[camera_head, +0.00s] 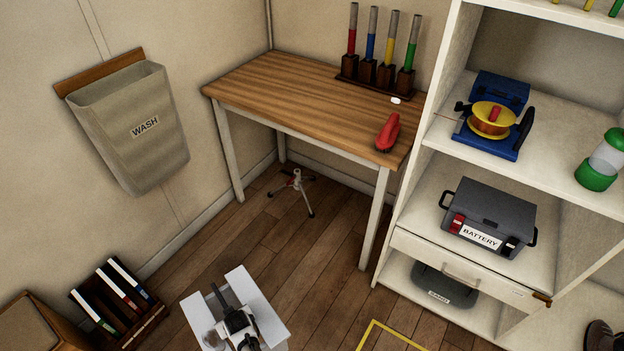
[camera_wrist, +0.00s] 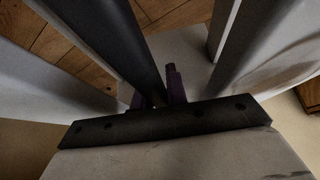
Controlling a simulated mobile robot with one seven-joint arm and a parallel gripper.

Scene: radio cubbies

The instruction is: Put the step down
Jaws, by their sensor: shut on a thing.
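The white step (camera_head: 262,304) is at the bottom centre of the head view, with pale panels on both sides of a middle gap. My gripper (camera_head: 236,322) is over that gap, shut on the step. In the wrist view, pale panels of the step (camera_wrist: 208,72) surround my gripper (camera_wrist: 158,98), and a dark bar runs between its fingers. The exact grip is partly hidden. I cannot tell whether the step's feet touch the floor. A yellow outline (camera_head: 372,323) lies on the floor to the right, cut off by the bottom edge.
A wooden table (camera_head: 290,92) stands behind, with a small tripod (camera_head: 297,188) under it. White shelves (camera_head: 408,215) holding a battery box (camera_head: 488,217) stand at the right. A file rack (camera_head: 150,322) is at the lower left. Wooden floor (camera_head: 290,250) is clear in the middle.

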